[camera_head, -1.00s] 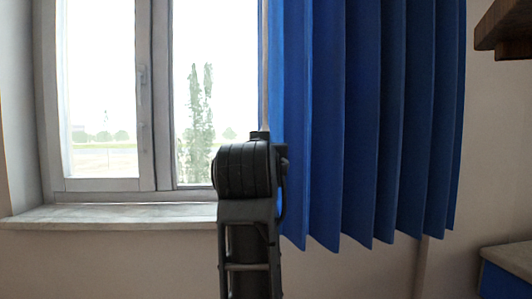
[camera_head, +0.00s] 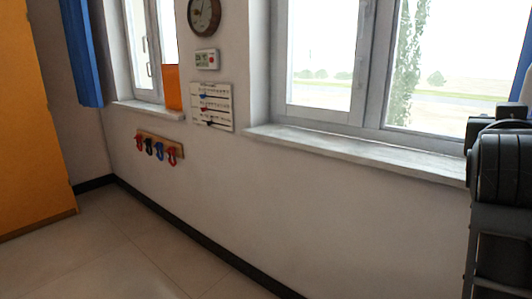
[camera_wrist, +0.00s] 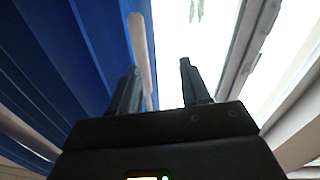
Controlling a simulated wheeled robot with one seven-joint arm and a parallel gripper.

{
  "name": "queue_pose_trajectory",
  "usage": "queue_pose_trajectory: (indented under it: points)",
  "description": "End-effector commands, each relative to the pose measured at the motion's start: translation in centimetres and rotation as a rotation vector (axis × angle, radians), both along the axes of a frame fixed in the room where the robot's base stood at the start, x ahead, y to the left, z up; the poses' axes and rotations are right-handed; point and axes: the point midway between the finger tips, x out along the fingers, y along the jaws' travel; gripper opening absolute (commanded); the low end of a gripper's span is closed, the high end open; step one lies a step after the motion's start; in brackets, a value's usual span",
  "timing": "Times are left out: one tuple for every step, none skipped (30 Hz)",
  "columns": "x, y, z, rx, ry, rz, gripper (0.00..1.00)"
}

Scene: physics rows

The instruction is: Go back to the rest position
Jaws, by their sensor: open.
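My gripper (camera_wrist: 158,88) shows in the wrist view with its two dark fingers apart and nothing between them. Behind it in that view are a blue curtain (camera_wrist: 55,50) on the left and a bright window on the right. In the head view my dark arm stands at the right edge, in front of the near window. My gripper's fingers do not show in the head view.
The near window sill (camera_head: 350,152) runs along the wall towards my arm. A rack with colored clips (camera_head: 158,147), a clock (camera_head: 204,17) and a chart (camera_head: 212,106) hang on the wall. An orange cabinet (camera_head: 32,120) stands at left. The tiled floor (camera_head: 110,250) is clear.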

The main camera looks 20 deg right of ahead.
Motion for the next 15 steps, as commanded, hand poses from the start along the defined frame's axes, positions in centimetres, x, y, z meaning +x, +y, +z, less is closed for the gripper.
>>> queue_pose_trajectory:
  points:
    - [0.3,0.7,-1.5,-0.021,0.032,0.034,0.47]
    - [0.4,1.1,-2.3,-0.034,0.046,0.054,0.47]
    - [0.6,1.7,-3.3,-0.05,0.063,0.082,0.47]
    - [0.7,2.1,-4.1,-0.062,0.076,0.105,0.47]
    - [0.8,2.6,-4.8,-0.073,0.088,0.126,0.47]
    - [0.9,3.3,-5.9,-0.086,0.104,0.157,0.47]
    - [0.9,3.7,-6.7,-0.095,0.116,0.178,0.47]
    - [0.9,4.2,-7.5,-0.103,0.126,0.202,0.47]
    - [0.8,4.9,-8.5,-0.114,0.14,0.231,0.47]
    - [0.8,5.4,-9.3,-0.121,0.15,0.255,0.47]
    - [0.7,5.9,-10.1,-0.126,0.161,0.277,0.47]
    - [0.5,6.6,-11.2,-0.134,0.173,0.308,0.47]
    - [0.3,7.2,-12.0,-0.138,0.181,0.331,0.47]
    - [0.1,7.7,-12.7,-0.143,0.19,0.353,0.47]
    - [-0.2,8.5,-13.8,-0.146,0.2,0.385,0.47]
